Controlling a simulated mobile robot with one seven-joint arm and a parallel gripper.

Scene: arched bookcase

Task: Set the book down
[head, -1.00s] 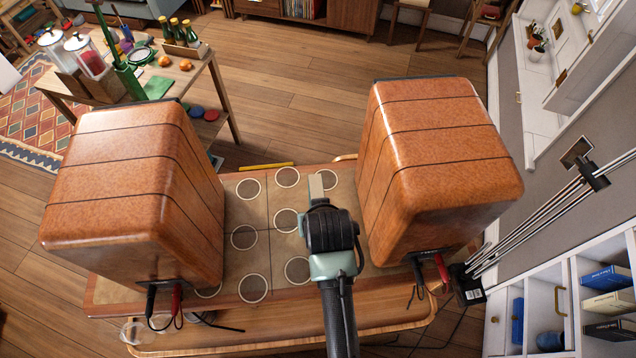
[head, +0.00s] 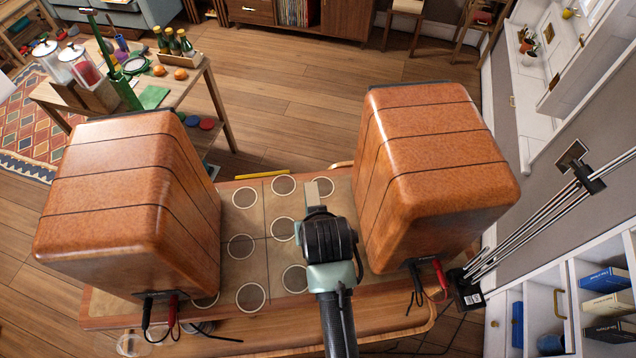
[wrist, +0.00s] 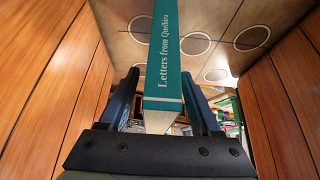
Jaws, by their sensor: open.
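A teal book (wrist: 168,58) with the spine title "Letters from Quelhira" shows in the wrist view, its cream page edge towards me. It stands between the two blue fingers of my gripper (wrist: 161,80). The fingers are open, with a gap visible on each side of the book. In the head view my gripper (head: 320,188) is over the tiled tabletop (head: 262,262), between two tall wooden cabinets. The book cannot be made out clearly there, and what its far end rests on is hidden.
The left cabinet (head: 125,205) and right cabinet (head: 430,170) stand close on both sides, with red and black cables at their near faces. A side table (head: 165,95) with bottles and jars stands at the back left. White shelves (head: 555,300) with books are at the right.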

